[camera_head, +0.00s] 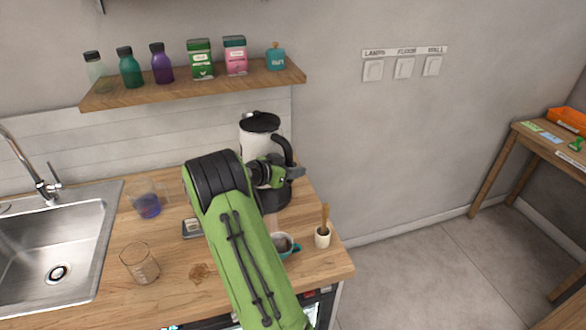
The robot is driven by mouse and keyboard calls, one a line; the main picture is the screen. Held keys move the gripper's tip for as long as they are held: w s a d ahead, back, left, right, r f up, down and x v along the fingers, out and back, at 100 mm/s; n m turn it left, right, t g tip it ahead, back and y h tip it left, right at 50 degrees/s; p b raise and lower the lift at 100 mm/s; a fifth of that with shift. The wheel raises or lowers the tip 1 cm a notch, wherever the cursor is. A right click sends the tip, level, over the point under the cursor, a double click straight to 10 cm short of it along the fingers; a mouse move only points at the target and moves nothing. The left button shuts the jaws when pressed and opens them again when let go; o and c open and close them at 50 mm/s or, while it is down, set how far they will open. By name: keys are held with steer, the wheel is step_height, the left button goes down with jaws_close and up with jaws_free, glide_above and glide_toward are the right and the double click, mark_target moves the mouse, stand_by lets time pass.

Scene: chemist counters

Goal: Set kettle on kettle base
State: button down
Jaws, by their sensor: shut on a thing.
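The kettle (258,141) is white with a black lid and a black handle on its right side. It stands upright at the back right of the wooden counter, under the right end of the shelf. My gripper (293,173) is at the handle's lower part and is shut on the kettle. A dark round part (277,198) shows below the kettle, probably the kettle base. My arm hides much of the kettle's lower body, so I cannot tell whether kettle and base touch.
A teal cup (284,246) and a white pot with a wooden tool (323,236) stand near the counter's right edge. Glass beakers (140,265) stand left of my arm, near the sink (55,250). A shelf (200,87) with bottles and tins hangs above.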

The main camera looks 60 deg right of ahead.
steer(key=shift+s+a+f+b, duration=0.1)
steer(key=shift+f+b, duration=0.25)
steer(key=shift+f, duration=0.2)
steer(key=shift+f+b, duration=0.85)
steer(key=shift+f, duration=1.15)
steer(key=shift+b, duration=0.9)
steer(key=shift+f+b, duration=0.6)
steer(key=shift+b, duration=0.1)
steer(key=c, duration=1.1)
jaws_free()
steer(key=shift+a, duration=0.1)
steer(key=shift+v, duration=5.5)
steer(key=shift+a+f, duration=0.1)
steer(key=shift+f, duration=0.1)
